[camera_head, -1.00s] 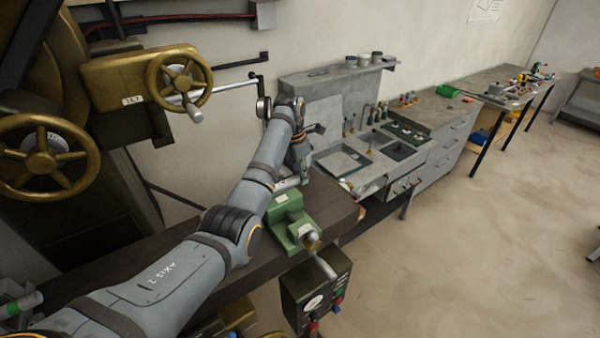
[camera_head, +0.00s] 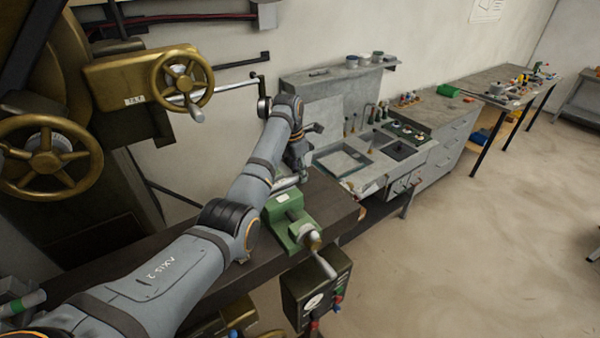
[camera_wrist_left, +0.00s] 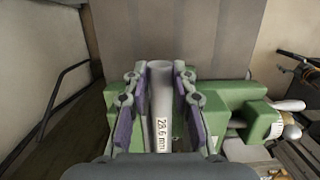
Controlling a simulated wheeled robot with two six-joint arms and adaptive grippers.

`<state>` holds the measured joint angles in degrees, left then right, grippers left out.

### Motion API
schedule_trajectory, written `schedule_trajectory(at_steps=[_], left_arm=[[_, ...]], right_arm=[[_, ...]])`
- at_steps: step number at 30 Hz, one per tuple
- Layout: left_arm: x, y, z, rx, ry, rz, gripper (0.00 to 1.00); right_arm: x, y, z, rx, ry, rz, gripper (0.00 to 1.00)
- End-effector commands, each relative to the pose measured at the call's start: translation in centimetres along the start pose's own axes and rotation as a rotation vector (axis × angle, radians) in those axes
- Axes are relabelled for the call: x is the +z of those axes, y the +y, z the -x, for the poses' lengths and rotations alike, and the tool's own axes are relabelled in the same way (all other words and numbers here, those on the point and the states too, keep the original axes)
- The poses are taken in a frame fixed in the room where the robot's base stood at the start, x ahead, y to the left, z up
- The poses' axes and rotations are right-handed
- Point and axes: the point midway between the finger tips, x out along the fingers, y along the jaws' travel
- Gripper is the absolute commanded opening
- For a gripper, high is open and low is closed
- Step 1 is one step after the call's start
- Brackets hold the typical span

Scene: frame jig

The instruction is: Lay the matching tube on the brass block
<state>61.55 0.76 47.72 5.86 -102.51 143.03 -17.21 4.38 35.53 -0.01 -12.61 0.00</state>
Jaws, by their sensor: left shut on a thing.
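A pale grey tube (camera_wrist_left: 161,95) labelled "28.6 mm" lies between the fingers of my left gripper in the left wrist view. My left gripper (camera_wrist_left: 158,102) is shut on this tube, with one finger along each side. In the head view my left gripper (camera_head: 297,160) hangs at the far side of the green vise (camera_head: 290,217), over the dark bench. The vise also shows in the left wrist view (camera_wrist_left: 213,112), close behind and right of the tube. I cannot make out the brass block in either view. My right gripper is not in view.
The dark bench (camera_head: 335,198) carries the vise, with a control box (camera_head: 318,290) below it. A brass-coloured handwheel (camera_head: 186,78) sticks out at upper left. A grey worktop with trays (camera_head: 343,160) stands beyond. The floor at right is clear.

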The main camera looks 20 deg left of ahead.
Motion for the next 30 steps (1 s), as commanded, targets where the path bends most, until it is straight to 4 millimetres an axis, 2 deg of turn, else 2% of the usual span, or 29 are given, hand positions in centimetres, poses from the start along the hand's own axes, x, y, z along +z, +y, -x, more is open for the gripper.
schedule_trajectory(at_steps=[8, 9, 15, 23, 30], left_arm=[[-0.1, 0.2, -0.1, 0.0, 0.001, 0.0, 0.0], [-0.1, 0.2, -0.1, 0.0, 0.001, 0.0, 0.27], [-0.1, 0.2, -0.1, 0.0, 0.001, 0.0, 0.52], [0.0, 0.2, 0.0, 0.0, 0.0, 0.0, 0.52], [0.4, 0.2, 2.3, 0.002, -0.002, -0.001, 0.52]], right_arm=[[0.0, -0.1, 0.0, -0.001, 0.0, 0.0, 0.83], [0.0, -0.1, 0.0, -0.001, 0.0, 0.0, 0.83], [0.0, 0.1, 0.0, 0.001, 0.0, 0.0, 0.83], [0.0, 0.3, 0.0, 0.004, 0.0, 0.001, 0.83], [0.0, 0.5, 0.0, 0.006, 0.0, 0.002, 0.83]])
